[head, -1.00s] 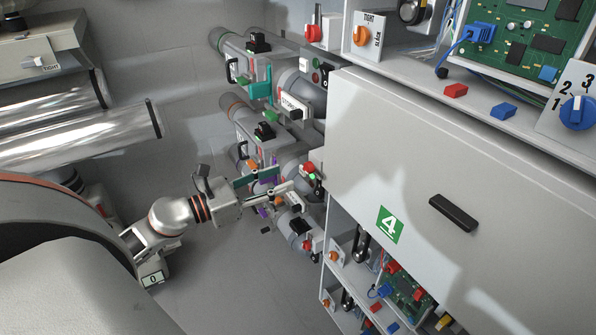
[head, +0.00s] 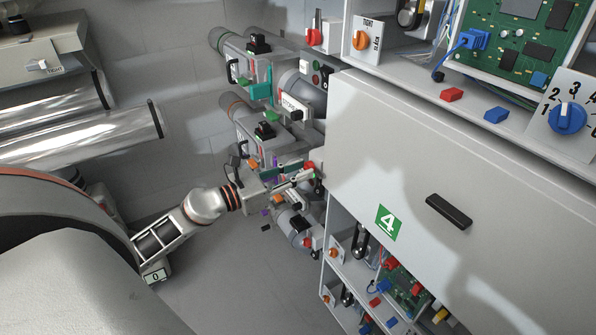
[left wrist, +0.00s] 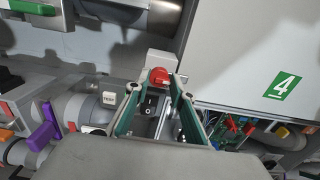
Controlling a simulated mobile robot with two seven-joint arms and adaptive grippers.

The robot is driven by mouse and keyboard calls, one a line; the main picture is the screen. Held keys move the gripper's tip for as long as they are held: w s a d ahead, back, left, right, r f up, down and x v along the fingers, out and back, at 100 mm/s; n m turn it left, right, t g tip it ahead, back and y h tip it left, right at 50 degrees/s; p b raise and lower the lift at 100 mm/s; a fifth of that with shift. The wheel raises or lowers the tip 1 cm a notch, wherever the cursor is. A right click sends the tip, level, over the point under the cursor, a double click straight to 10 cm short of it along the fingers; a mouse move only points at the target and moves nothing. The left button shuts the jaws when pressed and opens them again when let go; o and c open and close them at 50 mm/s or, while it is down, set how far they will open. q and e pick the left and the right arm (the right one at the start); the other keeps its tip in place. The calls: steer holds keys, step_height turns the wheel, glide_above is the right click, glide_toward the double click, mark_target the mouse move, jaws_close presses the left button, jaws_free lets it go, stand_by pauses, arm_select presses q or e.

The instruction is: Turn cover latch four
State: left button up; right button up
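A large pale grey cover (head: 400,150) with a green sign bearing a white 4 (head: 388,223) fills the right of the head view. The sign also shows in the left wrist view (left wrist: 283,86). A red knob (left wrist: 158,76), seemingly the latch, sits on a pale block beside the cover's left edge. My left gripper (head: 303,172) is open at that edge. In the left wrist view its teal-lined fingers (left wrist: 156,86) point at the knob, one tip on each side. I cannot tell whether they touch it. My right gripper is in neither view.
Tube blowers with a green handle (head: 233,72) and other small handles crowd the area above and below my left gripper. A shelf with a circuit board (head: 405,285) lies below the cover. A blue dial (head: 568,118) is at right.

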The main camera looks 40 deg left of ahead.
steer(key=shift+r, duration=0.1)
arm_select(q)
steer(key=shift+r+n+p, duration=0.2)
steer(key=shift+n+p, duration=0.35)
steer(key=shift+n, duration=0.05)
steer(key=shift+r+n+p, duration=0.1)
steer(key=shift+n+p, duration=0.4)
steer(key=shift+n, duration=0.2)
steer(key=n+p, duration=0.2)
steer(key=n, duration=0.1)
steer(key=shift+n, duration=0.4)
steer(key=n+p, duration=0.2)
steer(key=n, duration=0.1)
steer(key=shift+a+n+p, duration=0.1)
steer(key=shift+n+p, duration=0.2)
steer(key=shift+p, duration=0.05)
steer(key=n+p, duration=0.3)
steer(key=n, duration=0.2)
steer(key=shift+w, duration=0.1)
steer(key=shift+f+n+p, duration=0.2)
steer(key=shift+n+p, duration=0.55)
steer(key=shift+n, duration=0.55)
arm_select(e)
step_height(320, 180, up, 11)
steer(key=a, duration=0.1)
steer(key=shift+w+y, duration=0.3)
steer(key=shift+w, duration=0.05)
arm_select(q)
steer(key=shift+f+n+p, duration=0.1)
steer(key=shift+n+p, duration=0.2)
